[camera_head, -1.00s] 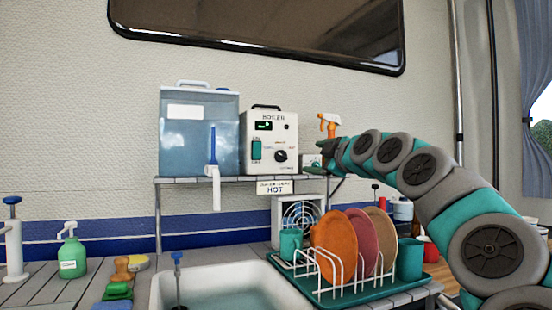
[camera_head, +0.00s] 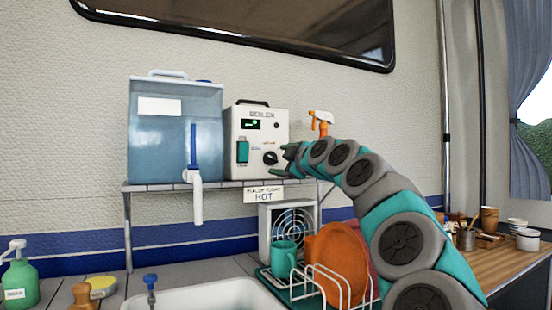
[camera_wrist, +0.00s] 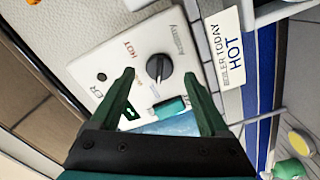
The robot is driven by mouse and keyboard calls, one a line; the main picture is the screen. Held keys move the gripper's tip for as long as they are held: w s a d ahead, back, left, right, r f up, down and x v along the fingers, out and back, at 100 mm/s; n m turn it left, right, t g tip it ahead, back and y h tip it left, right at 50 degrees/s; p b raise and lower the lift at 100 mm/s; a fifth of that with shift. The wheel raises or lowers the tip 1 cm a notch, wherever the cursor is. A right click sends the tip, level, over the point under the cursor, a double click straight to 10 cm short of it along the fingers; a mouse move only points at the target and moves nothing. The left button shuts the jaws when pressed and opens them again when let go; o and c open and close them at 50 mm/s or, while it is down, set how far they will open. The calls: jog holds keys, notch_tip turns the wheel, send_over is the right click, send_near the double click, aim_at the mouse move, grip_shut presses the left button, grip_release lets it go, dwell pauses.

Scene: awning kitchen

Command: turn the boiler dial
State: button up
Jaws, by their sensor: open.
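The white boiler (camera_head: 256,137) stands on a shelf, with a small display, a teal switch and a black round dial (camera_head: 270,158) low on its front. My gripper (camera_head: 286,157) is just right of the dial in the head view, its fingers pointing left toward the boiler front. In the wrist view the dial (camera_wrist: 158,68) lies ahead, between the lines of the two open fingers (camera_wrist: 161,78). Its white pointer mark is visible near small printed words. No contact between fingers and dial shows.
A blue water tank (camera_head: 172,132) with a tap stands left of the boiler on the shelf (camera_head: 160,187). A spray bottle (camera_head: 320,122) is behind my arm. A fan (camera_head: 288,226) and a dish rack with an orange plate (camera_head: 338,258) are below.

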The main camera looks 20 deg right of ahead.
aim_at(274, 160)
jog(key=shift+w+a, duration=0.1)
jog(key=shift+w, duration=1.4)
grip_shut()
